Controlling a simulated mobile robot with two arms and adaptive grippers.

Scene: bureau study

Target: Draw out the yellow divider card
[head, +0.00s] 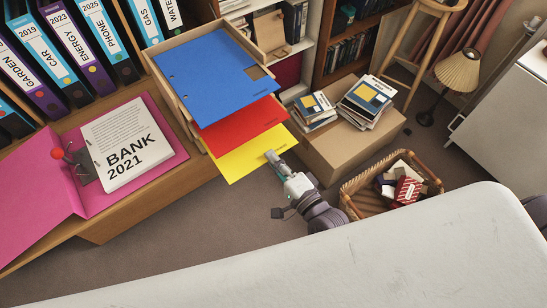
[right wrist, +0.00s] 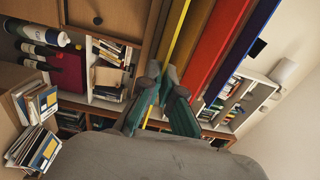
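The yellow divider card (head: 240,157) is the lowest of three staggered cards and sticks out of the wooden drawer box (head: 164,82) in the head view. The red card (head: 240,124) and the blue card (head: 212,72) lie above it. My right gripper (head: 270,156) is at the yellow card's front edge, near its right corner. In the right wrist view, the two teal fingers (right wrist: 162,78) close in on either side of the thin yellow card edge (right wrist: 178,33). The card's rear part is hidden under the other cards. My left gripper is not in view.
An open pink binder (head: 175,140) with "BANK 2021" pages lies on the desk at left, with several upright binders behind. A cardboard box (head: 345,152) with books and a wicker basket (head: 356,204) stand to the right. Clear floor (head: 215,220) lies in front.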

